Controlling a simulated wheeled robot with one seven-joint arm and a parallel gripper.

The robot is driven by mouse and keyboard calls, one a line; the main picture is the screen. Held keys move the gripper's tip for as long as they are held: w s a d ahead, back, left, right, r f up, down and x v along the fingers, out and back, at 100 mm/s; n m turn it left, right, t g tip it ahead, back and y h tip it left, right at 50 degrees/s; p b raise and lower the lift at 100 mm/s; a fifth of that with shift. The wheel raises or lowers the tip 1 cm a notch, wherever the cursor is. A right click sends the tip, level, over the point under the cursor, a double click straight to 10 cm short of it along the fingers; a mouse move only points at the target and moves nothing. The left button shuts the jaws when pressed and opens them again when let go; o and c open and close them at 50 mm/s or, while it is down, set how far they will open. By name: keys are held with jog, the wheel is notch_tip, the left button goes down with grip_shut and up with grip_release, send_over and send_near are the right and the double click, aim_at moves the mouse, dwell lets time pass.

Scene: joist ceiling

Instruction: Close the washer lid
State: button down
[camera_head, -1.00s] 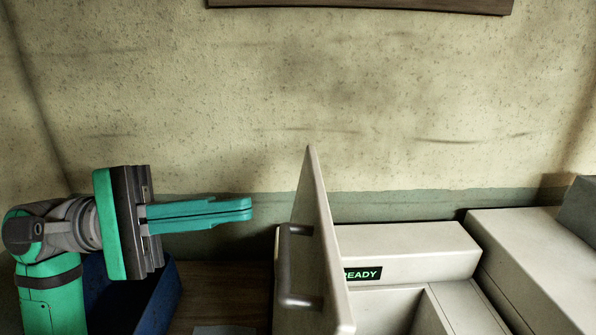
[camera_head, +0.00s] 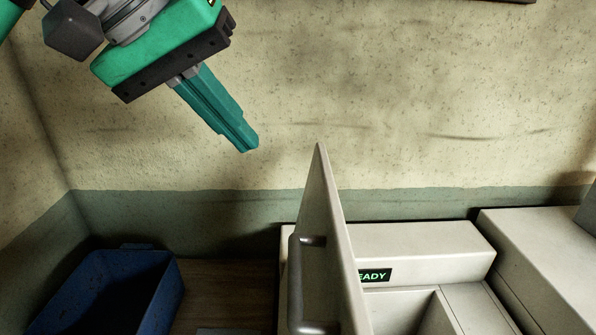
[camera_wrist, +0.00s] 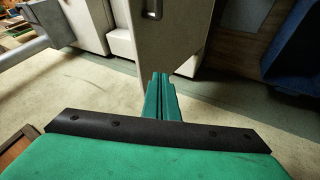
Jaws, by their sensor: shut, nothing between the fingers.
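The washer lid (camera_head: 328,245) stands open, nearly upright, in the head view, with its grey bar handle (camera_head: 297,285) on its left face. The washer (camera_head: 425,248) is to its right, with a green-lettered display (camera_head: 374,276) partly hidden by the lid and an open tub. My gripper (camera_head: 249,147) is shut and empty. It points down and right, above and left of the lid's top edge, apart from it in the picture. In the wrist view the shut fingers (camera_wrist: 161,80) appear just below the pale lid (camera_wrist: 172,42); contact cannot be told.
A blue bin (camera_head: 165,290) sits on the brown surface (camera_head: 225,285) left of the washer. Another pale appliance (camera_head: 540,250) stands at the right. The plaster wall is behind. The space above the washer is clear.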

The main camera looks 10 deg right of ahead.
send_near(318, 197)
notch_tip(318, 197, down, 3)
jog(key=shift+w+d+f, duration=0.15)
jog(key=shift+d, duration=0.4)
jog(key=shift+w+d+f, duration=0.1)
jog(key=shift+w+d, duration=0.1)
jog(key=shift+d, duration=0.35)
jog(key=shift+a, duration=0.1)
jog(key=shift+w, duration=0.1)
